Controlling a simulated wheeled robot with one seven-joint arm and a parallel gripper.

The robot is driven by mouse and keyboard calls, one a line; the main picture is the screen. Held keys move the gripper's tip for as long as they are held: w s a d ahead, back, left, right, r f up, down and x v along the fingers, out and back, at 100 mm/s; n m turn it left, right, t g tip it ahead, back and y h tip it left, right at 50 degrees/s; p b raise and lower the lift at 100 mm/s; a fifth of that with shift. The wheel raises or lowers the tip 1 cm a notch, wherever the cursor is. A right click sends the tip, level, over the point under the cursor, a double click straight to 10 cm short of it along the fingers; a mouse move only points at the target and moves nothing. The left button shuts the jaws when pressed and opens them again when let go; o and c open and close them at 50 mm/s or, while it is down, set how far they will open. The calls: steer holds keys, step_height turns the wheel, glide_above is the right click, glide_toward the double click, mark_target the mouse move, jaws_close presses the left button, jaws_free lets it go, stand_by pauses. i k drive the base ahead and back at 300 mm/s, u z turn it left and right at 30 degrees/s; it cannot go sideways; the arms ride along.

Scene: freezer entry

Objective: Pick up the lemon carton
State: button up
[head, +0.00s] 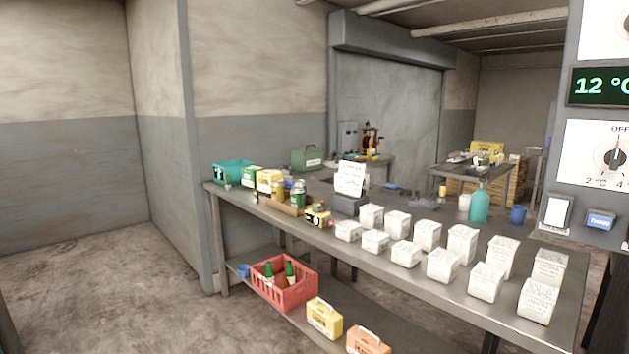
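A yellow carton (324,319) with a white handle-like top sits on the lower shelf of the long metal table; its dark label seems to read lemon, so I take it as the lemon carton. An orange carton (368,341) of like shape stands just to its right, cut by the bottom edge of the picture. My gripper is not in view, so its state is hidden.
A red crate (284,292) with green-topped bottles stands left of the yellow carton. The table top (350,240) overhangs the shelf (385,325) and bears several white boxes (427,235). The floor (90,275) at left is clear.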

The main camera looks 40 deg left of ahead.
mark_target(265, 178)
steer(key=u, duration=1.2)
